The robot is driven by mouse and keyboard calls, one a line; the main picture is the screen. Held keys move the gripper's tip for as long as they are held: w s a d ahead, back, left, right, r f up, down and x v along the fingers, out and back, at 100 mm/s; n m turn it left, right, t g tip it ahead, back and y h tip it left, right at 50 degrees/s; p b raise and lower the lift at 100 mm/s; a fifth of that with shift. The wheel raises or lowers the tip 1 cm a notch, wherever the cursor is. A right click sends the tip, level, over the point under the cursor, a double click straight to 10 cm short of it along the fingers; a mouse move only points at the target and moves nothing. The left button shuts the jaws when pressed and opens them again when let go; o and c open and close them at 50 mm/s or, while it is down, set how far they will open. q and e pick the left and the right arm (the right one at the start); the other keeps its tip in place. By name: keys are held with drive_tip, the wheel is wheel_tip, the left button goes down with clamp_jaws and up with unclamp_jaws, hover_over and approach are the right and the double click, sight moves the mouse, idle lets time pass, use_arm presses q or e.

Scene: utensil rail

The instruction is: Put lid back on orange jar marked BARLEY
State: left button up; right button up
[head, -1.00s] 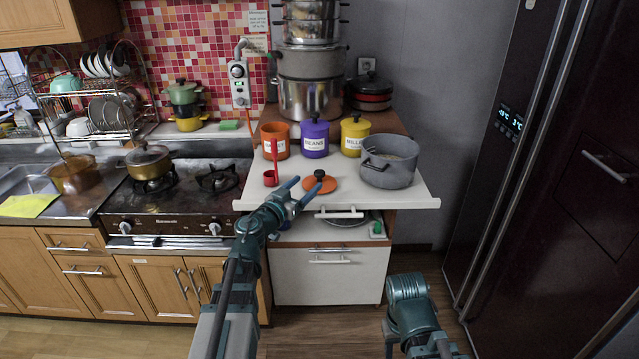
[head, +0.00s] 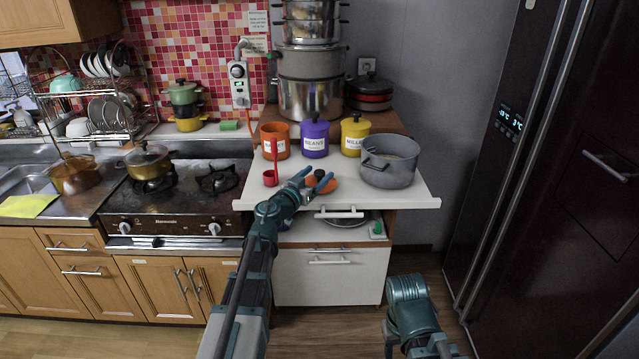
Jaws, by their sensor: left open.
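The orange jar (head: 275,141) stands without its lid at the back left of the white counter; its label is too small to read surely. The orange lid (head: 329,187) with a dark knob (head: 320,175) lies flat on the counter in front of the jars. My left gripper (head: 318,180) is open, its fingers at the knob and partly covering the lid. I cannot tell whether they touch it. My right arm shows at the lower right, but its gripper fingers are not visible.
A purple BEANS jar (head: 315,138) and a yellow MILLET jar (head: 354,136) stand lidded right of the orange jar. A grey pot (head: 389,161) stands at the right. A red ladle (head: 270,178) is near the left edge. Stacked steel pots (head: 310,98) rise behind.

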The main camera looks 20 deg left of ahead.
use_arm(q)
clamp_jaws()
idle(0.3)
